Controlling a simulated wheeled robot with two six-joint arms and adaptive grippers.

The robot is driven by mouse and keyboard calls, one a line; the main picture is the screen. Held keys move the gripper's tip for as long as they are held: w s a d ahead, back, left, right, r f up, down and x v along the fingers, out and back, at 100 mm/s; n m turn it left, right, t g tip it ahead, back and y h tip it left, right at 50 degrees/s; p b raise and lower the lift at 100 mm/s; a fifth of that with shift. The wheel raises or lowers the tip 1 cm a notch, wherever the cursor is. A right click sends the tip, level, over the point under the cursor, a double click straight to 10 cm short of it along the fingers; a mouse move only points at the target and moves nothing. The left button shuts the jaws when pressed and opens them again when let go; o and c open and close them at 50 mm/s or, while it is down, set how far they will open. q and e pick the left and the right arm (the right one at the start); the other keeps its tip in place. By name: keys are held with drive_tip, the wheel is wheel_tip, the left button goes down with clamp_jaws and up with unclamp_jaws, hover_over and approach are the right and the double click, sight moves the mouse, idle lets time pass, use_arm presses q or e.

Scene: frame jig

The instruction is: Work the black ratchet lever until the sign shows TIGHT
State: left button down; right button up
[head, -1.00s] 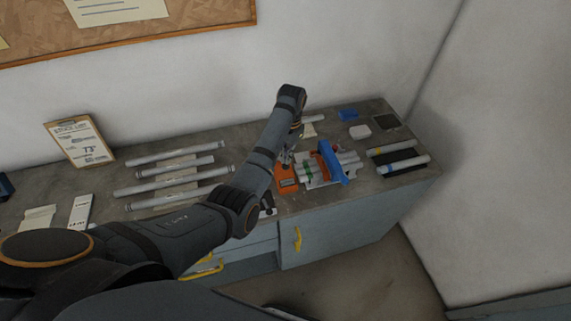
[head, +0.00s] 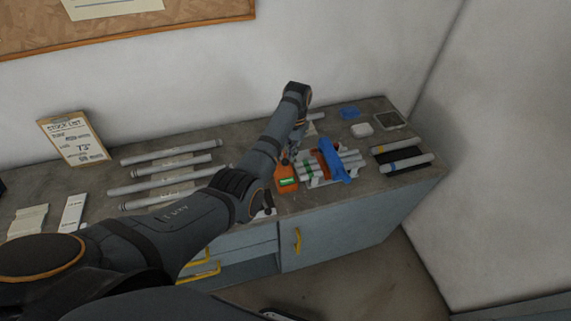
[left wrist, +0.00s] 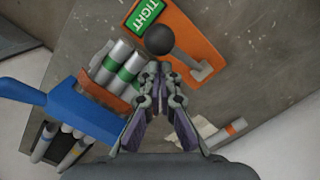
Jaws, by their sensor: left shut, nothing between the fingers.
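The orange ratchet unit (head: 286,172) stands on the bench, and it also shows in the left wrist view (left wrist: 190,32). Its sign (left wrist: 145,14) is green and reads TIGHT; in the head view the sign (head: 287,181) is a small green patch. The black round knob of the lever (left wrist: 159,40) shows over the unit in the left wrist view. My left gripper (left wrist: 164,72) is shut and empty, its fingertips just below the knob in the picture; I cannot tell whether they touch. In the head view my arm largely hides it. My right gripper is not in view.
Beside the unit is a jig with grey tubes (left wrist: 116,65) and a blue clamp-like part (head: 334,161). More tubes lie on the bench at left (head: 170,172) and on a black mat at right (head: 407,163). A clipboard (head: 75,138) leans on the wall.

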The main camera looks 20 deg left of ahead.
use_arm(q)
drive_tip(key=shift+r, duration=0.15)
wheel_tip(320, 180, up, 7)
drive_tip(key=shift+w, duration=0.35)
drive_tip(key=shift+r, duration=0.1)
idle(1.0)
